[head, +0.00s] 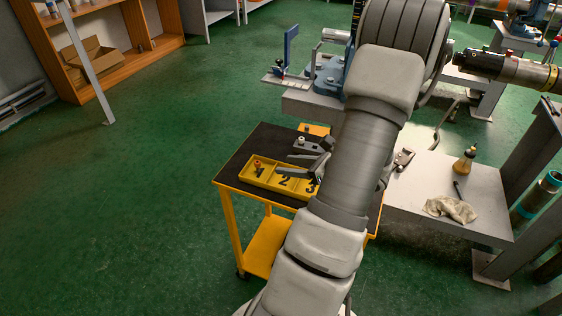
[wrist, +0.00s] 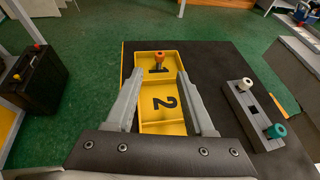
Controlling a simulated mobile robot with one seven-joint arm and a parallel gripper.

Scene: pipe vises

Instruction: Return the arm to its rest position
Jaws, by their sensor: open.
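My arm reaches down across the middle of the head view, over a cart with a black top and yellow frame (head: 229,215). My gripper (head: 298,164) is open above the cart, with nothing between its fingers. In the wrist view, my gripper (wrist: 160,75) has its two grey fingers spread apart over a yellow tray (head: 248,181). The tray also shows in the wrist view (wrist: 137,85), with compartments numbered 1 and 2. An orange-red-topped peg (wrist: 159,60) stands in compartment 1. Compartment 3 is partly hidden by my arm in the head view.
A grey block (wrist: 238,97) with a white and a teal knob sits right of the tray. A grey bench (head: 480,205) with a bottle (head: 465,160) and rag (head: 452,208) stands right of my arm. A blue vise (head: 328,75) is behind. Green floor lies open at left.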

